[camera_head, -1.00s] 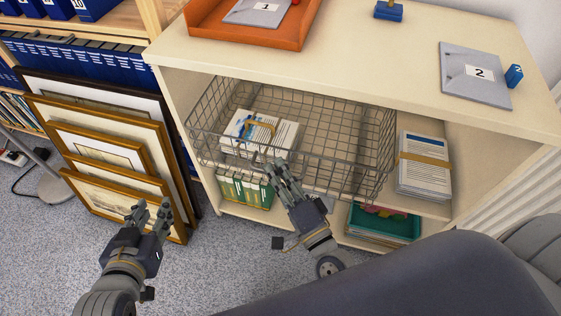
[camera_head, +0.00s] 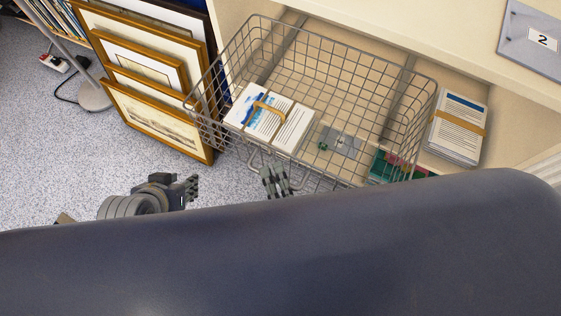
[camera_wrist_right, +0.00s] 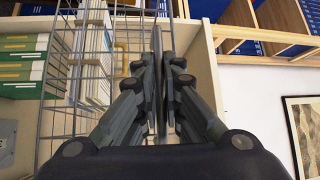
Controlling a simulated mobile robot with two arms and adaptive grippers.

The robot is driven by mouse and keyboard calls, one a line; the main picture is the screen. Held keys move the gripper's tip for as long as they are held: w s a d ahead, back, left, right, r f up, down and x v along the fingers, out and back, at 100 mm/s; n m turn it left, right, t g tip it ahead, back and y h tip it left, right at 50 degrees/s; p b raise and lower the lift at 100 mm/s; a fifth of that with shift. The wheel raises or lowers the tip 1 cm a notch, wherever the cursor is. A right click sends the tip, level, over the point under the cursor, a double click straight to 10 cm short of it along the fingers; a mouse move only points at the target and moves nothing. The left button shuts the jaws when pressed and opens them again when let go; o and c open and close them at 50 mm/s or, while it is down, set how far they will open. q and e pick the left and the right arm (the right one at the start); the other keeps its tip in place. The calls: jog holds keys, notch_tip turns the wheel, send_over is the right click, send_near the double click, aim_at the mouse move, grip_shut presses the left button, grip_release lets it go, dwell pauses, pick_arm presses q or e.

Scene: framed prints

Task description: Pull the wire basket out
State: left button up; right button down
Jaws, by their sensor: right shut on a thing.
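The grey wire basket (camera_head: 335,72) sticks well out of the open shelf compartment in the head view, its front part over the floor. A strapped bundle of printed papers (camera_head: 268,118) lies inside it at the left. My right gripper (camera_head: 275,180) is shut on the basket's front, at the handle. In the right wrist view its fingers (camera_wrist_right: 159,85) are close together beside the basket's wires (camera_wrist_right: 70,70). My left gripper (camera_head: 190,188) is left of the basket, over the floor, apart from it. Its finger opening is not clear.
Framed prints (camera_head: 150,75) lean close to the basket's left side. Another strapped paper stack (camera_head: 457,127) lies on the shelf to its right. A lamp base (camera_head: 93,95) stands on the floor at left. My dark body hides the lower view.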

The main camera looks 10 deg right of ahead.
jog(key=shift+s, duration=0.1)
jog(key=c, duration=1.7)
grip_release()
jog(key=v, duration=0.7)
jog(key=shift+s, duration=0.25)
